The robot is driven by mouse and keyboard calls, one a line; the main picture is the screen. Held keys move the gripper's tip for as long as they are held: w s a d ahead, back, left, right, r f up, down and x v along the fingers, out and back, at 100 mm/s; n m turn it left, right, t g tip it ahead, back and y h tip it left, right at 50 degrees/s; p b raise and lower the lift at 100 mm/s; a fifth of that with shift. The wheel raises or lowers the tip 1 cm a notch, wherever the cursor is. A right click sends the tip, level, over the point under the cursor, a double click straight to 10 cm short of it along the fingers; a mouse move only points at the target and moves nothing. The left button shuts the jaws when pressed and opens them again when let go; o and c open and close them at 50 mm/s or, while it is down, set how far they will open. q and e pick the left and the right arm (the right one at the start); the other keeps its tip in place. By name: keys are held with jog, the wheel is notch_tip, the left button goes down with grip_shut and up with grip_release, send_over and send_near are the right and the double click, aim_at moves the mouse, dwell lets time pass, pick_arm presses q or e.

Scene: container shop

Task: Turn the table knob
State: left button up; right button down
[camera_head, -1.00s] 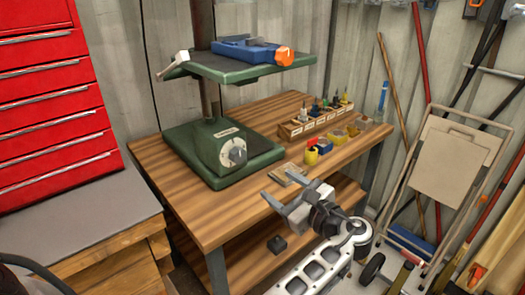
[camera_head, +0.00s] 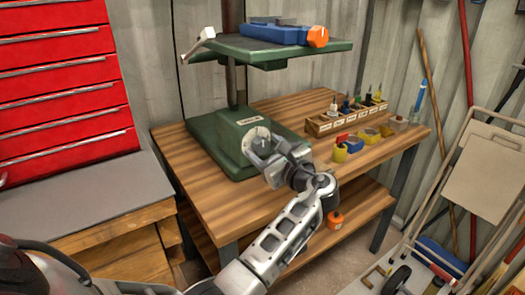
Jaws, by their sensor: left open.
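The green drill-press base (camera_head: 215,138) stands on the wooden table (camera_head: 205,187). Its pale round dial plate (camera_head: 257,132) shows only at its upper part. The knob on that dial is hidden behind my left gripper. My left gripper (camera_head: 258,150) is open, with its fingers pointing at the dial and overlapping the knob's place. I cannot tell whether the fingers touch the knob. My right gripper is not in view.
The green upper plate (camera_head: 225,48) with a blue vise (camera_head: 275,33) overhangs the base. A wooden bit rack (camera_head: 345,119) and small colored containers (camera_head: 372,135) stand to the right. A red tool chest (camera_head: 60,95) is at left. The table's front right is clear.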

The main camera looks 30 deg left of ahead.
pick_arm(q)
jog(key=shift+w+a, duration=0.1)
jog(key=shift+a, duration=0.3)
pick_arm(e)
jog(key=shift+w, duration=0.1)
pick_arm(q)
jog(key=c, duration=1)
jog(key=shift+o, duration=0.2)
jog(key=n+b, duration=0.1)
jog(key=n, duration=0.3)
jog(key=shift+f+n, duration=0.1)
jog(key=shift+n, duration=0.2)
jog(key=n+b, duration=0.1)
jog(key=n, duration=0.1)
jog(key=shift+f+n, duration=0.1)
jog(key=shift+n, duration=0.2)
jog(key=n+b, duration=0.3)
jog(key=n, duration=0.2)
jog(key=shift+f+b, duration=0.15)
jog(key=shift+b, duration=0.25)
jog(key=shift+n+b, duration=1.35)
jog(key=shift+n, duration=0.85)
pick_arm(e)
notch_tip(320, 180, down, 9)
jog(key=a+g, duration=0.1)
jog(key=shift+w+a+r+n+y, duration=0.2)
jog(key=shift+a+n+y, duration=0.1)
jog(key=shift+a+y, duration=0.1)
